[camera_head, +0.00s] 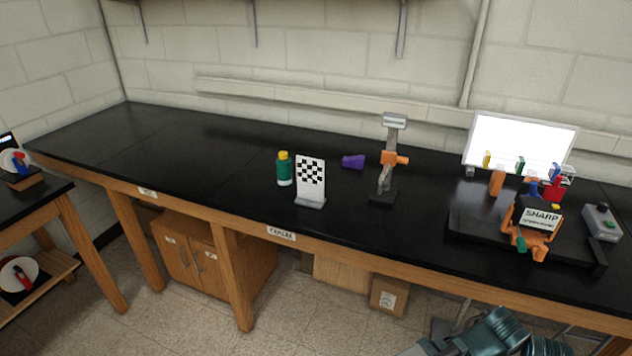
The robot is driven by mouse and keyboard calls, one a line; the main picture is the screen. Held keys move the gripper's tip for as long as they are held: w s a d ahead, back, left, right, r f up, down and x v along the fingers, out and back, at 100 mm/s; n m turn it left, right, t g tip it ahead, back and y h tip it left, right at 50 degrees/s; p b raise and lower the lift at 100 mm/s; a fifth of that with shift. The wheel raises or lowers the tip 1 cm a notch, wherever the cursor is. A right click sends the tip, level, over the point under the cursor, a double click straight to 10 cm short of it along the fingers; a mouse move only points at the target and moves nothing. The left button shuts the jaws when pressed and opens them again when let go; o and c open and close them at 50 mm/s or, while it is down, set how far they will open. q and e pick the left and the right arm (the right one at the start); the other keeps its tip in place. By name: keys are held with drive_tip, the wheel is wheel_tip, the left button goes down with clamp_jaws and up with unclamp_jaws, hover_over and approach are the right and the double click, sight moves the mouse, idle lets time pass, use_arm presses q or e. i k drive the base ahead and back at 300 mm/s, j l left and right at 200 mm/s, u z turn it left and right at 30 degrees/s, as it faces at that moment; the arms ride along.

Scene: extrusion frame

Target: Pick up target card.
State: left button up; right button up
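The target card (311,188) is a white upright card with a black-and-white checkerboard on its upper part. It stands in a small grey base (310,202) on the black bench top, near the front edge and close to the middle of the view. A green bottle with a yellow cap (284,169) stands just left of it and slightly behind. Neither of my grippers can be made out in the head view, and nothing is touching the card.
The black bench (200,150) is clear left of the bottle. A purple piece (353,161) and an upright stand with an orange clamp (388,158) are to the card's right. Farther right are a lit white panel (520,140), a SHARP-labelled block (541,217) and a grey button box (602,222).

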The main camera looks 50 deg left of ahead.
sight(310, 171)
drive_tip(key=j+z, duration=0.1)
drive_tip(key=j, duration=0.3)
drive_tip(key=k+j, duration=0.15)
drive_tip(key=j, duration=0.25)
drive_tip(key=k+j+z, duration=0.15)
drive_tip(key=j, duration=0.65)
drive_tip(key=k+j+z, duration=0.15)
drive_tip(key=j, duration=0.25)
drive_tip(key=k+j, duration=0.15)
drive_tip(key=j, duration=0.25)
drive_tip(key=k+j, duration=0.1)
drive_tip(key=j, duration=0.35)
drive_tip(key=k+j, duration=0.15)
drive_tip(key=j, duration=0.25)
drive_tip(key=k+j, duration=0.1)
drive_tip(key=j, duration=0.3)
drive_tip(key=k+j, duration=0.15)
drive_tip(key=j, duration=0.3)
